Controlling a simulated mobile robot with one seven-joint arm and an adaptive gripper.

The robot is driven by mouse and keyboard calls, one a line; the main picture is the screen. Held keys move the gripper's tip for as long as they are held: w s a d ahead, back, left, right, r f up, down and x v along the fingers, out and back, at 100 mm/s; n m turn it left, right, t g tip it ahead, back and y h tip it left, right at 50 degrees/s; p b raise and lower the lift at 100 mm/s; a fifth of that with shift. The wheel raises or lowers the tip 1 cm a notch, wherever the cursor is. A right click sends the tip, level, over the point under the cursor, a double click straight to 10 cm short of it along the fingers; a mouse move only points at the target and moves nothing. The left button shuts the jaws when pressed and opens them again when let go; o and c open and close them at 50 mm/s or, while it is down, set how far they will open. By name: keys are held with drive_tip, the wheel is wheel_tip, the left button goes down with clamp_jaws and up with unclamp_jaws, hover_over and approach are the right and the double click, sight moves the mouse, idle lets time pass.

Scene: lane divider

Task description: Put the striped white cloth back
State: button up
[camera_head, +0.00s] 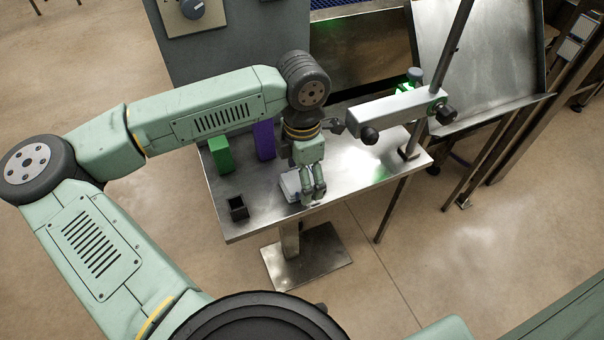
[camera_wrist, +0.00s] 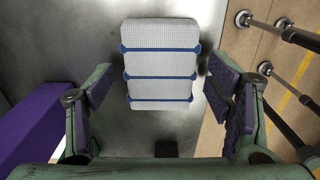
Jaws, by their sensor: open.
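The striped white cloth (camera_wrist: 160,62) is a folded white block with blue stripes, lying on the metal table. In the wrist view it sits ahead of and between the two open fingers of my gripper (camera_wrist: 162,98), touching neither as far as I can see. In the head view my gripper (camera_head: 312,196) points down over the table, and only a pale edge of the cloth (camera_head: 290,186) shows beside it. The rest of the cloth is hidden behind the gripper there.
On the metal table (camera_head: 350,170) stand a green block (camera_head: 221,155), a purple block (camera_head: 264,140) and a small dark open box (camera_head: 238,209). A clamp bar on a post (camera_head: 395,110) reaches over the right side. Bare table lies right of my gripper.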

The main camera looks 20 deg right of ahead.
drive_tip(key=shift+r+p, duration=0.15)
drive_tip(key=shift+p, duration=0.15)
drive_tip(key=shift+r+p, duration=0.25)
drive_tip(key=shift+p, duration=0.4)
wheel_tip(320, 180, up, 10)
drive_tip(key=b, duration=0.3)
drive_tip(key=shift+r, duration=0.15)
drive_tip(key=shift+s, duration=0.1)
